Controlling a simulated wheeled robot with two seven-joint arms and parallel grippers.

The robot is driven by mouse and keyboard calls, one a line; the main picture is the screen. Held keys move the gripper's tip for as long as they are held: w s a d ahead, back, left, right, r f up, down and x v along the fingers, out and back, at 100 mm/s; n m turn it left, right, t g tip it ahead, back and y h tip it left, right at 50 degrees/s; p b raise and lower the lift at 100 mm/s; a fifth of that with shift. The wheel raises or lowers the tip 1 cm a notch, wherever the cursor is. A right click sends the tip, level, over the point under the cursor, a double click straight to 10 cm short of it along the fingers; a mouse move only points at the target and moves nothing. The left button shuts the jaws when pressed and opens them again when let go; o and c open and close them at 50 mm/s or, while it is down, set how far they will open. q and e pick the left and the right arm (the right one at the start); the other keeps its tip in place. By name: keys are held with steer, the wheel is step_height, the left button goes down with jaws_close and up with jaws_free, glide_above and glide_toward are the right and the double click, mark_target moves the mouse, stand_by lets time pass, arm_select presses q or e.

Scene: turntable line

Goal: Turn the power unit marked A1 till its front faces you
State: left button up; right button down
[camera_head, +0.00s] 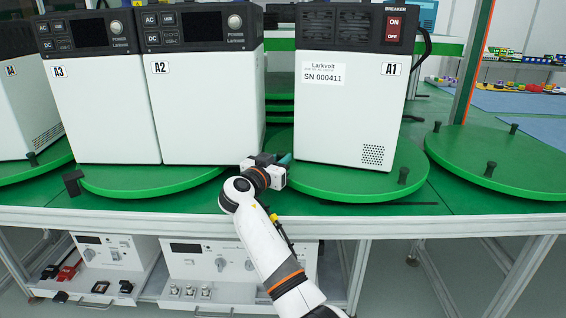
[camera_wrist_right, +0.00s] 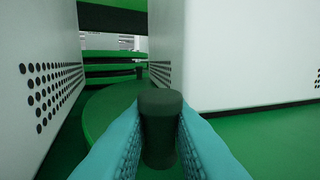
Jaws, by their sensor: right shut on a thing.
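The power unit A1 (camera_head: 350,110) stands upright on a green turntable (camera_head: 345,190). The side toward me has a red ON/OFF breaker switch, a label reading SN 000411 and a vent grid; no display shows on it. My right gripper (camera_head: 284,161) is at the turntable's left edge, beside the unit's lower left corner. In the right wrist view its teal fingers are shut on a dark upright peg (camera_wrist_right: 160,125) of the turntable. My left gripper is not in view.
Units A2 (camera_head: 205,110) and A3 (camera_head: 102,115) stand close on the left, displays toward me, with a narrow gap between A2 and A1. An empty turntable (camera_head: 510,165) lies to the right. A dark cord (camera_head: 427,45) hangs at A1's upper right.

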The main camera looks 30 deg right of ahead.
steer(key=c, duration=1.4)
jaws_free()
steer(key=shift+w+f, duration=0.1)
